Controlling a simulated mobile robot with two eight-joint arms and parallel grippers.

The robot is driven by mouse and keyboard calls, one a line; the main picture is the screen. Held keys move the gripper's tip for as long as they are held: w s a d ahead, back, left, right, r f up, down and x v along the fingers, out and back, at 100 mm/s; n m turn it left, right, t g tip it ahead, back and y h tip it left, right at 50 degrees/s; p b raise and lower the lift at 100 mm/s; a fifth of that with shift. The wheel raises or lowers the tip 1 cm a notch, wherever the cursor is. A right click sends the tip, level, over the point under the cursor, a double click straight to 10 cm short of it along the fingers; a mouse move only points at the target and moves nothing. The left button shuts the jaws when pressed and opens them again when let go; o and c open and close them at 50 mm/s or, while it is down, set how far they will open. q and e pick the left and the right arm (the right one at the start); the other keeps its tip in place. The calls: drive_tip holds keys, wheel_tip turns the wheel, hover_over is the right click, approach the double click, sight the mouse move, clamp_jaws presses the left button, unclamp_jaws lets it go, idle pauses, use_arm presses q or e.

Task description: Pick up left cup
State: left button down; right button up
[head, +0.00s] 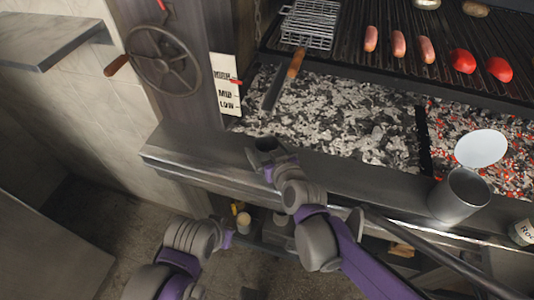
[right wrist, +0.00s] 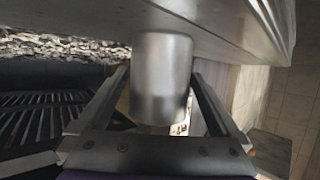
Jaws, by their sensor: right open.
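A plain metal cup (right wrist: 162,75) stands against the ledge in the right wrist view, which looks upside down. My right gripper (right wrist: 160,92) is open, with one finger on each side of this cup; I cannot tell whether they touch it. In the head view my right gripper (head: 268,160) is over the left part of the ledge, and wrist and arm hide most of it and the cup. A second, larger-looking metal cup (head: 458,196) stands upright on the ledge at the right. My left arm shows at the lower left, its gripper not visible.
The grill ledge (head: 185,158) runs along the front of the coal bed (head: 340,125). Sausages (head: 398,43) and tomatoes (head: 462,61) lie on the grate. A white disc (head: 481,148) and a labelled jar (head: 522,232) are near the right cup. The ledge between the cups looks clear.

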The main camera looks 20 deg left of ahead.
drive_tip(key=shift+x, duration=1.2)
drive_tip(key=c, duration=1.3)
